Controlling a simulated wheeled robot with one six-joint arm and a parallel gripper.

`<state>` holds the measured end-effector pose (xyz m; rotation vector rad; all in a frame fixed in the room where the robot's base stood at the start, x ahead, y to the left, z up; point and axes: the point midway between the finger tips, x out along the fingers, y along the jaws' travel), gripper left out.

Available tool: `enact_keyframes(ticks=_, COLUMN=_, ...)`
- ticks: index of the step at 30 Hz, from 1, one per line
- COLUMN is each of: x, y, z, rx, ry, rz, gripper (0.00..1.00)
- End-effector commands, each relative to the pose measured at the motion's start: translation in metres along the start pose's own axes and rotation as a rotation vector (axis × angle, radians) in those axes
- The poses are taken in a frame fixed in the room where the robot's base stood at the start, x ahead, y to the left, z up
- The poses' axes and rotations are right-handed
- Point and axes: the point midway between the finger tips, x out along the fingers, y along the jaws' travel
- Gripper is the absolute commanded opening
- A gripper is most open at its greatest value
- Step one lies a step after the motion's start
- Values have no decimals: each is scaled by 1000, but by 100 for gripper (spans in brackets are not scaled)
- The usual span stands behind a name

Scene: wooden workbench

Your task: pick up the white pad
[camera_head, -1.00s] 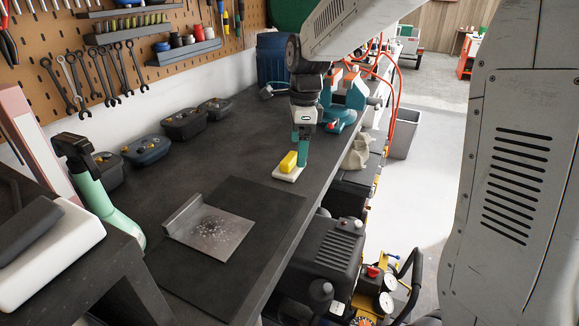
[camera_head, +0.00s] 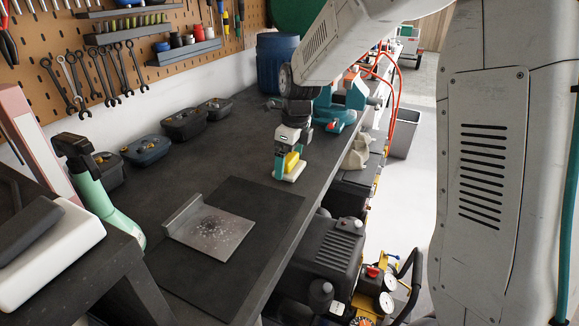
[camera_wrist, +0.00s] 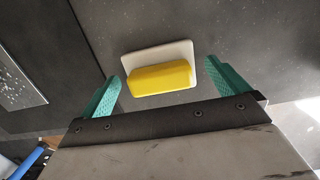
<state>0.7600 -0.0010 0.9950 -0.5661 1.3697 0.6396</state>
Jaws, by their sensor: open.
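The white pad (camera_head: 291,175) lies flat on the dark workbench near its right edge, with a yellow block-shaped part (camera_head: 292,161) on top. In the wrist view, the white pad (camera_wrist: 158,54) shows as a pale rim behind the yellow part (camera_wrist: 160,78). My gripper (camera_head: 287,165) is at the pad, with a teal finger in front of its left side. In the wrist view my gripper (camera_wrist: 163,78) is open, one teal finger to either side of the yellow part, with visible gaps. Whether the fingertips reach down to pad height is hard to tell.
A metal plate (camera_head: 210,230) with bright specks lies on a dark mat (camera_head: 262,205) nearer the front. A teal vise (camera_head: 340,105) stands behind the pad. Several dark cases (camera_head: 183,123) line the wall. A green spray bottle (camera_head: 105,200) stands at left.

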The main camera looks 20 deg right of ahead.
Motion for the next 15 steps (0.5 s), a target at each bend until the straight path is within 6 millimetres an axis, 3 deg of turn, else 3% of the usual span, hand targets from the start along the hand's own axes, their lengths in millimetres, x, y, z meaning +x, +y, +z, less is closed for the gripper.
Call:
enact_keyframes(ticks=8, x=5, y=0, z=0, rx=-1, ry=0, rz=0, gripper=100)
enact_keyframes(ticks=13, x=5, y=0, z=0, rx=-1, ry=0, rz=0, gripper=59)
enact_keyframes(ticks=15, x=5, y=0, z=0, rx=-1, ry=0, rz=0, gripper=59)
